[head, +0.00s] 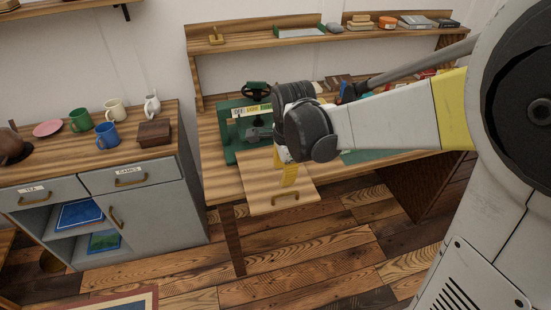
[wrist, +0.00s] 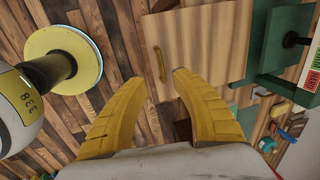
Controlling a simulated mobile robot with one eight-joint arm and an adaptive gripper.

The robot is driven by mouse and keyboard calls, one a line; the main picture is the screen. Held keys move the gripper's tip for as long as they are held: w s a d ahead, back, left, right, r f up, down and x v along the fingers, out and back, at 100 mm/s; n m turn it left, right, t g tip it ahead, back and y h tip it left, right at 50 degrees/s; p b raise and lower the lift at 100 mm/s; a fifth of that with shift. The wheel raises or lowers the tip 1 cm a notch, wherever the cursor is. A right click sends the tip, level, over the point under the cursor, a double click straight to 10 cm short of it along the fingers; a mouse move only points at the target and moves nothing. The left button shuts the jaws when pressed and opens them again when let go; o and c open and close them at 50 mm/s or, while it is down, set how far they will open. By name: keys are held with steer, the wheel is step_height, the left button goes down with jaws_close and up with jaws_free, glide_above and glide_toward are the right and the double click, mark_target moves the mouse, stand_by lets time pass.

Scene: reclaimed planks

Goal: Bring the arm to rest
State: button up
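My arm reaches from the right in the head view, bent above the wooden desk (head: 222,180). My gripper (head: 289,178) points down in front of a light wooden panel (head: 260,190) with a brass handle (head: 286,198) at the desk's front. In the wrist view my gripper (wrist: 158,77) shows two yellow fingers spread apart with nothing between them. The handle (wrist: 159,64) appears just beyond the fingertips there; I cannot tell the exact gap, but the fingers are not closed around it.
A green stand (head: 232,155) is on the desk beside my arm. A shelf (head: 260,47) runs behind. At left, a grey cabinet (head: 160,215) carries mugs, a pink plate (head: 47,128) and a brown box (head: 154,133). The plank floor (head: 340,250) before the desk is clear.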

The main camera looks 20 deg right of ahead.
steer(key=s+d+r+n+t, duration=0.1)
steer(key=s+r+n+t, duration=0.1)
steer(key=s+r+n, duration=0.2)
steer(key=s+r+n+t, duration=0.3)
steer(key=s+r+n, duration=0.1)
steer(key=s+n, duration=0.7)
steer(key=n, duration=0.3)
steer(key=shift+d+r, duration=0.15)
steer(key=shift+d, duration=0.25)
